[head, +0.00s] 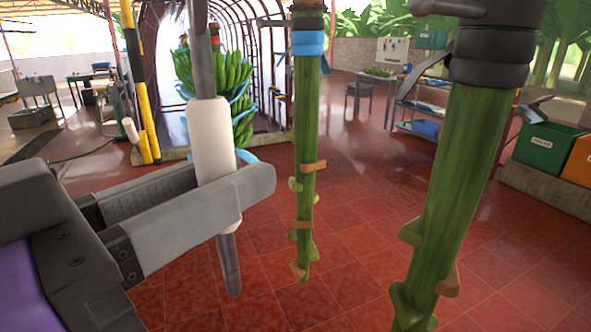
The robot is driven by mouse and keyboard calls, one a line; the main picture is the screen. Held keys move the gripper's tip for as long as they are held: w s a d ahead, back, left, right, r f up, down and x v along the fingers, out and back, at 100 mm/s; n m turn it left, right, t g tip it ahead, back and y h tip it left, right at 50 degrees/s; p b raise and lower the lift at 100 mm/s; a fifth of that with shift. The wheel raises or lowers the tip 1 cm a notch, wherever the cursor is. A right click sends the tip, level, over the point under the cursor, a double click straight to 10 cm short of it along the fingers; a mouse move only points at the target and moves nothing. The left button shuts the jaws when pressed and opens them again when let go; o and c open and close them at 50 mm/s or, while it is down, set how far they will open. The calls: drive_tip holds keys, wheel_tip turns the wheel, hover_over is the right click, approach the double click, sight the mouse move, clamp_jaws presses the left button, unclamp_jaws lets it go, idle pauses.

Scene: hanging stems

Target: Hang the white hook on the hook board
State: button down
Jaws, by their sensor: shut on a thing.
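The white hook shows as a thick white sleeve (208,138) around a grey metal rod. My gripper (250,170) is shut on the white sleeve, in the left half of the head view. The rod stands nearly upright; its lower tip sticks out below the fingers, and its upper part runs out of the top of the picture. Any bend at the top is out of view. A pale board with small items on it (393,50), which looks like the hook board, stands far back at right of centre; its details are too small to tell.
Two bare green stems hang close by, one in the middle (307,150) and a thicker one at right (465,170). A banana bunch (215,80) hangs behind the hook. A yellow and black post (140,80) stands at left. Green and orange bins (548,145) are at far right. Red tiled floor lies open between.

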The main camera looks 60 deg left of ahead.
drive_tip(key=s, duration=0.7)
drive_tip(key=shift+a+p, duration=0.25)
drive_tip(key=shift+p, duration=0.2)
idle(0.8)
